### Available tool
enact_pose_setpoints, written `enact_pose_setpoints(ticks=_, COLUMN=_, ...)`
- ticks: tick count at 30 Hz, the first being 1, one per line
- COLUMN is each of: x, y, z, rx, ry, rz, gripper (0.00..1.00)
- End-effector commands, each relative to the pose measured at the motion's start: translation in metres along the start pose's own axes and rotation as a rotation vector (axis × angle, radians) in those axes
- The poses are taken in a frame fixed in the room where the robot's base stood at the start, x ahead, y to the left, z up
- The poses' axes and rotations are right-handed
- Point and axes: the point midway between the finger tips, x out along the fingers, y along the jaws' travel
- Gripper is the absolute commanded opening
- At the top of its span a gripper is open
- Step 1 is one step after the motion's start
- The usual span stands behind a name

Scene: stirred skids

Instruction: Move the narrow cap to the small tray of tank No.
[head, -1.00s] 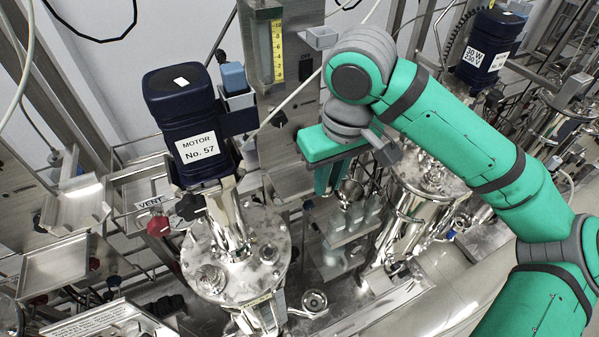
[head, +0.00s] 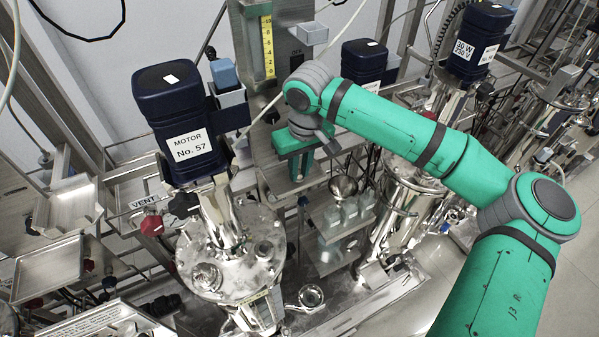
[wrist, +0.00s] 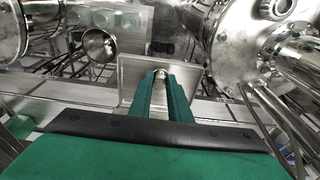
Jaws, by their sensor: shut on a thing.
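My gripper (head: 298,172) points down behind and to the right of the tank (head: 230,260) under the motor labelled No. 57 (head: 183,125). In the wrist view my gripper (wrist: 161,80) is shut on a small shiny piece between its fingertips, likely the narrow cap; the fingers hide most of it. A square metal tray (wrist: 130,72) with a low rim lies behind the fingertips in the wrist view. I cannot tell whether the held piece touches it. In the head view the held piece cannot be made out.
A shelf with several clear bottles (head: 349,212) and a round metal cup (head: 343,186) stand right of my gripper. Another tank (head: 405,205) is beyond them. A blue block (head: 223,74) sits in a holder beside the motor. Metal trays (head: 47,268) are at far left.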

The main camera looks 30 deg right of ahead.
Motion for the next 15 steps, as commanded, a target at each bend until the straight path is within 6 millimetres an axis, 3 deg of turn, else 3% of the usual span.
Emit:
enact_pose_setpoints(ticks=4, x=0.013, y=0.001, z=0.002, rx=0.000, ry=0.000, rz=0.002, gripper=0.00)
enact_pose_setpoints(ticks=15, x=0.016, y=0.000, z=0.003, rx=0.000, ry=0.001, rz=0.000, gripper=0.00)
